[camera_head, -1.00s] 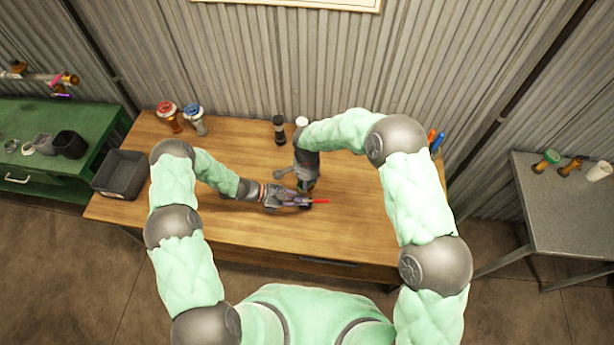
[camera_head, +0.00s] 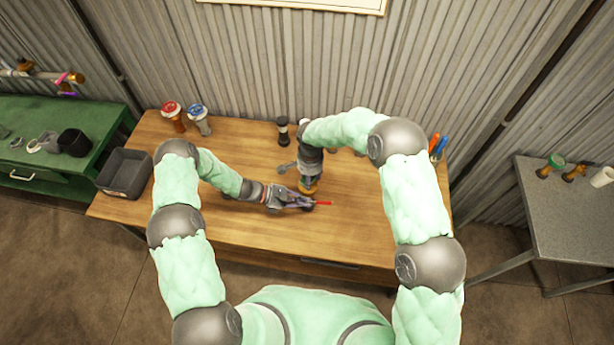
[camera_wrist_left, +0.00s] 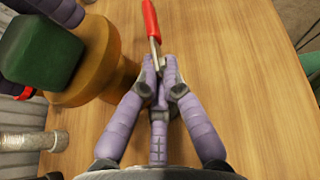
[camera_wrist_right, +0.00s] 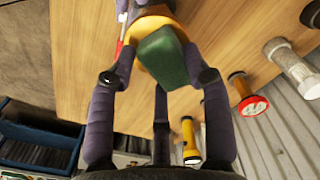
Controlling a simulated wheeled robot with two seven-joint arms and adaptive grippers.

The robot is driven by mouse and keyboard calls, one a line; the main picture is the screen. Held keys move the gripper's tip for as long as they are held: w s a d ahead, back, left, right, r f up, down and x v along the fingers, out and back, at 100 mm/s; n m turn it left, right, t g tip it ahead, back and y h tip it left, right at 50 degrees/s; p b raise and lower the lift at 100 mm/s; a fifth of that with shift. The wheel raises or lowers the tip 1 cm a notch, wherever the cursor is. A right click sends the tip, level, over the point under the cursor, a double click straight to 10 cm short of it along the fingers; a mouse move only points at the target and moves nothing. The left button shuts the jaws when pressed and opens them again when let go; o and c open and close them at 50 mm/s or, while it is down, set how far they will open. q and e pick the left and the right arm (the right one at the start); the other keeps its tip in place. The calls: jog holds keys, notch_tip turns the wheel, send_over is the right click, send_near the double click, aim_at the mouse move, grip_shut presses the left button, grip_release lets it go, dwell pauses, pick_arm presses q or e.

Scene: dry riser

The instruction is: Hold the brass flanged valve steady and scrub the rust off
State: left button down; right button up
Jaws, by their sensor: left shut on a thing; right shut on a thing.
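The brass flanged valve (camera_head: 308,187) stands on the wooden workbench, partly covered by my right gripper; its orange-brown body also shows in the left wrist view (camera_wrist_left: 105,85). A red-ended lever (camera_wrist_left: 151,22) with a metal shank is beside it. My left gripper (camera_wrist_left: 163,72) is shut on that shank, to the right of the body in its wrist view. My right gripper (camera_wrist_right: 160,78) is shut on a dark green block (camera_wrist_right: 165,57), which is against the valve's upper part. Whether the block fully touches the brass is hard to tell. No rust can be made out.
A grey open bin (camera_head: 125,172) stands at the bench's left end. Red-topped (camera_head: 172,117) and blue-topped (camera_head: 199,120) fittings and a black-and-white cylinder (camera_head: 283,132) stand along the back. The bench front is clear. A grey table (camera_head: 570,215) is at right.

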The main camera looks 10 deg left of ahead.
aim_at(313, 191)
jog(key=shift+s+d+f, duration=0.1)
jog(key=shift+s+d, duration=0.05)
jog(key=shift+s, duration=1.3)
jog(key=shift+w+a, duration=0.15)
jog(key=shift+w, duration=0.7)
jog(key=shift+w+a, duration=0.1)
jog(key=shift+w, duration=0.7)
jog(key=shift+a, duration=0.25)
jog(key=shift+s+a, duration=0.15)
jog(key=shift+a, duration=0.35)
jog(key=shift+s+d, duration=0.15)
jog(key=shift+s, duration=0.6)
jog(key=shift+s+d, duration=0.15)
jog(key=shift+s, duration=0.6)
jog(key=shift+d, duration=0.55)
jog(key=shift+w+d, duration=0.15)
jog(key=shift+w, duration=0.05)
jog(key=shift+w+a, duration=0.15)
jog(key=shift+w, duration=0.65)
jog(key=shift+w+a, duration=0.1)
jog(key=shift+w, duration=0.65)
jog(key=shift+d, duration=0.55)
jog(key=shift+s+d, duration=0.15)
jog(key=shift+d, duration=0.05)
jog(key=shift+s+d, duration=0.15)
jog(key=shift+s, duration=1.3)
notch_tip(313, 191, up, 2)
jog(key=shift+w+r, duration=0.1)
jog(key=shift+r, duration=2.95)
